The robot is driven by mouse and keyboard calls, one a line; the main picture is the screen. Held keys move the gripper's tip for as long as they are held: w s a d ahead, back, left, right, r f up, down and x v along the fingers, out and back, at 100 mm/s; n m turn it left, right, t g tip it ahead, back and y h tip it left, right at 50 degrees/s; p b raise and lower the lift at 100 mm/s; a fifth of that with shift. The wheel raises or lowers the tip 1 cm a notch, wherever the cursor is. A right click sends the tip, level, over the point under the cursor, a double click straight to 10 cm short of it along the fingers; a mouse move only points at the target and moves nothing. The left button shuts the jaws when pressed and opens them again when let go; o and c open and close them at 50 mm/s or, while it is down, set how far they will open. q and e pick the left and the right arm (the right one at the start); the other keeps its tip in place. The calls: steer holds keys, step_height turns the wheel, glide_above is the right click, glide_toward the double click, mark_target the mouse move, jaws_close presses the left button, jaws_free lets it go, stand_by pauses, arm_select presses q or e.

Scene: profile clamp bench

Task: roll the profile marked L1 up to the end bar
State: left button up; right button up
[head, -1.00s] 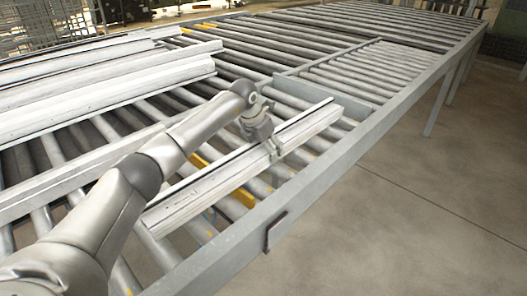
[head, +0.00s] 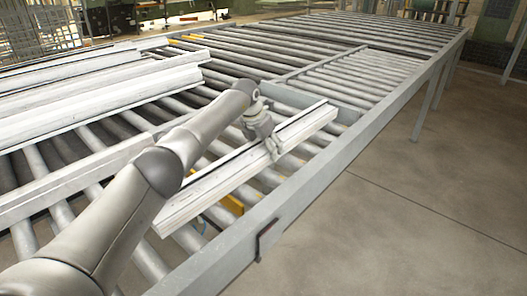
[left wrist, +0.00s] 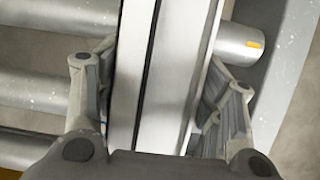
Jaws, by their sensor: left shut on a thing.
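A long pale aluminium profile (head: 205,198) with a dark groove lies across the rollers beside the near side rail. I cannot read any L1 mark on it. My left gripper (head: 272,150) is shut around it, forward of its middle. In the left wrist view, the fingers (left wrist: 160,95) stand on both sides of the profile (left wrist: 165,60). A grey crossbar (head: 290,95), seemingly the end bar, spans the rollers ahead. The profile's far end is close to it; I cannot tell whether they touch. My right gripper is out of view.
Several other pale profiles (head: 95,105) lie on the rollers at the left. The side rail (head: 310,190) runs along the right, with concrete floor beyond. More rollers (head: 365,75) lie past the crossbar. A yellow piece (head: 230,204) shows below the held profile.

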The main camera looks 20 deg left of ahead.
mark_target(259, 151)
arm_select(q)
steer(key=shift+w+d, duration=0.2)
steer(key=shift+w, duration=0.25)
steer(key=o, duration=1.9)
steer(key=shift+r, duration=0.15)
steer(key=v, duration=1.1)
steer(key=shift+s+r, duration=0.1)
steer(key=shift+r, duration=0.25)
